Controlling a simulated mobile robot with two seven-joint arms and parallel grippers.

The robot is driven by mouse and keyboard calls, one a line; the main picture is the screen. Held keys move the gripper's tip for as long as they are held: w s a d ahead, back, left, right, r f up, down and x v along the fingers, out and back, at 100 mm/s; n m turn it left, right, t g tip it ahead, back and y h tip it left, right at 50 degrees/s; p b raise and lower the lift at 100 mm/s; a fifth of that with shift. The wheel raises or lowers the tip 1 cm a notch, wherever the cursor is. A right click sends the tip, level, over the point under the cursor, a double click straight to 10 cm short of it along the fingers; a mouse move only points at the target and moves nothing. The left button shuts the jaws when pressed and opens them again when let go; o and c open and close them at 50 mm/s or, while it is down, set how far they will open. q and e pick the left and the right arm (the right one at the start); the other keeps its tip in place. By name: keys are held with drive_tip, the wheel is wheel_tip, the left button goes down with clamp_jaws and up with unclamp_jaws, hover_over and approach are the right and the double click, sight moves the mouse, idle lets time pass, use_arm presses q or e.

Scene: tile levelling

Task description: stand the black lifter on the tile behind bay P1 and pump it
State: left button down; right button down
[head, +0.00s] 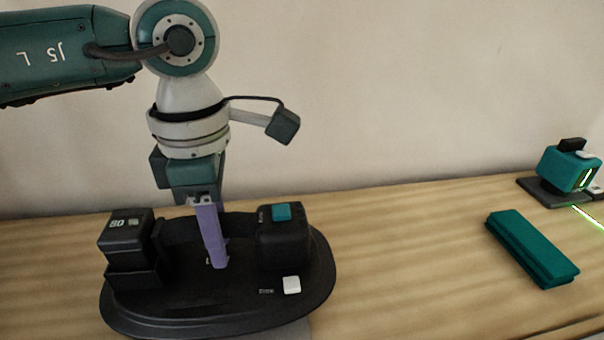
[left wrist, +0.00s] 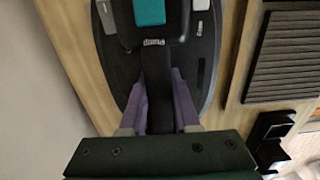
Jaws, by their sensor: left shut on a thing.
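The black lifter (head: 190,310) is a wide oval base with a block marked 80 at its left, a block with a teal button at its right and a small white button in front. In the left wrist view the lifter (left wrist: 206,50) shows from above. My left gripper (head: 217,262) points down with purple fingers shut on the lifter's dark handle bar, which also shows between the fingers (left wrist: 160,80) in the left wrist view. The lifter looks about level; I cannot tell whether it rests or hangs just above the surface. A grey edge, perhaps a tile (head: 294,330), shows under its front. My right gripper is out of view.
A teal bar-shaped block (head: 530,247) lies on the wooden surface at the right. Behind it stands a teal device (head: 568,170) casting a green line. The left wrist view shows a dark ribbed panel (left wrist: 285,55) and a black bracket-like thing (left wrist: 268,135). Wood between lifter and block is clear.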

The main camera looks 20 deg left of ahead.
use_arm(q)
drive_tip(key=shift+f+b, duration=0.6)
drive_tip(key=shift+b, duration=0.05)
idle(1.3)
drive_tip(key=c, duration=0.6)
unclamp_jaws()
drive_tip(key=shift+o, duration=0.2)
